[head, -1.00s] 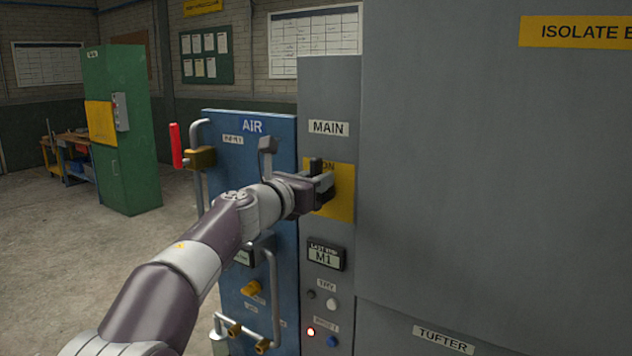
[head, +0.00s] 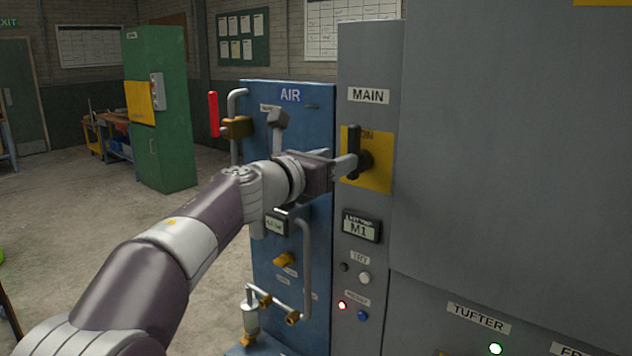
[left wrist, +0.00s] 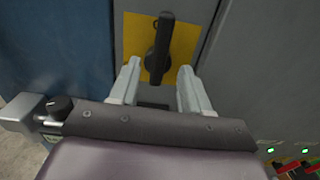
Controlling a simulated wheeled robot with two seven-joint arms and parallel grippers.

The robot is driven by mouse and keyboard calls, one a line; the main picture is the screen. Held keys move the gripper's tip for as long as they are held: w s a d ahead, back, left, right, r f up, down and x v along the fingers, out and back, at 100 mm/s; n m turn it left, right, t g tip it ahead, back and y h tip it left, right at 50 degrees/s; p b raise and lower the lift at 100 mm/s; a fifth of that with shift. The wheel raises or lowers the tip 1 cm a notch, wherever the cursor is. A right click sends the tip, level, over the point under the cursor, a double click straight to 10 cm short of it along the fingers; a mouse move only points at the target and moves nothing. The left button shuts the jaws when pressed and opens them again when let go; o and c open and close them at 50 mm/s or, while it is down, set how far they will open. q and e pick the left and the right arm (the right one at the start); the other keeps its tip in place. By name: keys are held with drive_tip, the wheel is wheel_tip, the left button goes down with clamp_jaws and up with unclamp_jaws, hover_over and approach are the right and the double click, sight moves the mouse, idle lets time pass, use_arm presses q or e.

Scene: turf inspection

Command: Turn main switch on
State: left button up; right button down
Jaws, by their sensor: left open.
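The main switch (head: 354,153) is a black handle on a yellow plate (head: 380,172), below the MAIN label on a narrow grey panel. The handle stands nearly upright, and an ON mark shows at the plate's top. My left gripper (head: 345,166) is at the switch, open. In the left wrist view the black handle (left wrist: 160,48) stands upright with a slight tilt, and the two fingers of the left gripper (left wrist: 156,85) are spread on either side of its lower part, apart from it. My right gripper is not in view.
A blue AIR panel (head: 262,98) with pipes and a red handle (head: 214,114) stands left of the switch panel. A large grey cabinet (head: 500,170) is to the right. Below the switch are a small display (head: 361,226) and several buttons. Open floor lies to the left.

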use_arm(q)
drive_tip(key=b+v, duration=0.1)
drive_tip(key=v, duration=0.5)
